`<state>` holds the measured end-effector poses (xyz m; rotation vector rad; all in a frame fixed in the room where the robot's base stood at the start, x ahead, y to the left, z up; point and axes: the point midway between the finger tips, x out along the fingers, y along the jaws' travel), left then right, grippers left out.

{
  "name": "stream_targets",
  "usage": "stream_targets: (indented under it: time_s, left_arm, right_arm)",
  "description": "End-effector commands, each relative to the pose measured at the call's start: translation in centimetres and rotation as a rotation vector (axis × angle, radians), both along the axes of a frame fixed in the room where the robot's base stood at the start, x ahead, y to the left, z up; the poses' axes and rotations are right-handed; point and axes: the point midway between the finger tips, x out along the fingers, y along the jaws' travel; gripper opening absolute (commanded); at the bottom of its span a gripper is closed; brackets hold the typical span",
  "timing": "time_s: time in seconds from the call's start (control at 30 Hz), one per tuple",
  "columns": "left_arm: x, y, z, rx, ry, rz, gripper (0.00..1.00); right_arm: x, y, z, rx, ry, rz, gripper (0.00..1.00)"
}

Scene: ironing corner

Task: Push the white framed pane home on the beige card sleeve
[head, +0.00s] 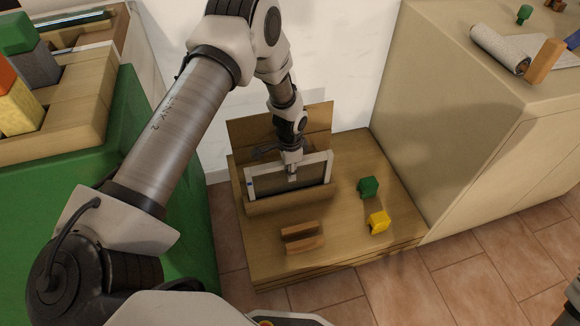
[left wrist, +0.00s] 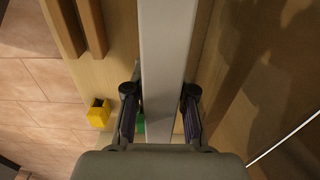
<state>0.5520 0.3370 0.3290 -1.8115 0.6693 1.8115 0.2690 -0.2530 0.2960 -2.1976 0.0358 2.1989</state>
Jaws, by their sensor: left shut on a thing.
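The white framed pane (head: 312,174) stands nearly upright on the low wooden platform, its dark panel facing me. The beige card sleeve (head: 300,200) runs along its lower edge, and the pane's bottom edge is hidden behind it. I cannot tell how deep the pane sits. My left gripper (head: 291,174) comes down from above and is shut on the pane's frame near the middle. In the left wrist view the white frame bar (left wrist: 166,50) passes between the two fingers (left wrist: 160,108).
A slotted wooden block (head: 302,238), a green cube (head: 368,187) and a yellow cube (head: 378,222) sit on the wooden platform (head: 275,270). A brown panel (head: 318,115) stands behind the pane. A beige cabinet (head: 470,150) bounds the right side, a green cloth-covered surface (head: 120,170) the left.

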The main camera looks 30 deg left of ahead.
Motion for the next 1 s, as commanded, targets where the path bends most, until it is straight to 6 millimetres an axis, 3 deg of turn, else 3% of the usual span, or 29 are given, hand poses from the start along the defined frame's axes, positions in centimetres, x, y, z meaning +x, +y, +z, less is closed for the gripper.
stream_targets:
  time_s: [0.97, 1.0]
  left_arm:
    - [0.1, 0.0, -3.0, 0.0, -0.001, 0.0, 0.0]
    - [0.1, 0.0, -3.0, 0.0, -0.001, 0.0, 0.28]
  right_arm:
    - [0.0, 0.0, -1.9, 0.0, 0.0, 0.0, 0.4]
    - [0.0, 0.0, -1.9, 0.0, 0.0, 0.0, 0.4]
